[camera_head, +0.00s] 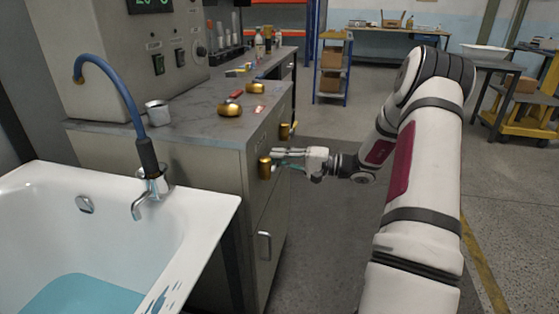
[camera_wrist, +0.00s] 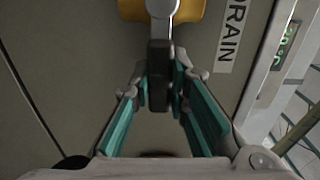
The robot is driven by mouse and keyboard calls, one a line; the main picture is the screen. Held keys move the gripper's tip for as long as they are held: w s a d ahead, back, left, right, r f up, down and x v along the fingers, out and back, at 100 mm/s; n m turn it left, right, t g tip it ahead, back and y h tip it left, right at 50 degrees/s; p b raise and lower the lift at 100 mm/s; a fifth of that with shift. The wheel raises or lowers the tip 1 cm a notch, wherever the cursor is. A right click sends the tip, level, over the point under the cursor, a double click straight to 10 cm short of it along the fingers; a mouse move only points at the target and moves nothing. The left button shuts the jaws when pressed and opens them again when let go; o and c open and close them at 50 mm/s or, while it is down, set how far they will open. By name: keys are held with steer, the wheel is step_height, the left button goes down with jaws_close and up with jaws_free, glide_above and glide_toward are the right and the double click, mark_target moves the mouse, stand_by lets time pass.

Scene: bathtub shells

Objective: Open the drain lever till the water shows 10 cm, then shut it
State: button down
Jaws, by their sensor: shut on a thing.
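The drain lever (camera_wrist: 160,60) shows in the wrist view as a grey and dark bar below a brass mount (camera_wrist: 132,10), with a "DRAIN" label (camera_wrist: 232,32) to its right. My gripper (camera_wrist: 160,92) is shut on the bar, with its teal-padded fingers on either side. In the head view my gripper (camera_head: 280,156) is at the cabinet front, beside a brass mount (camera_head: 265,167); the lever itself is hard to make out there. The white bathtub (camera_head: 110,222) holds blue water (camera_head: 80,296) low inside. A green display (camera_head: 150,5) is cut off at the top, and its reading is unclear.
The grey cabinet (camera_head: 160,160) has a second brass fitting (camera_head: 285,131) and a handle (camera_head: 264,246). A metal cup (camera_head: 157,112) and brass pieces (camera_head: 230,108) stand on top. A blue hose and tap (camera_head: 145,200) overhang the tub. Floor right of the cabinet is clear.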

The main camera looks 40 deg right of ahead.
steer(key=c, duration=1.5)
jaws_free()
steer(key=shift+s, duration=0.1)
steer(key=v, duration=1.2)
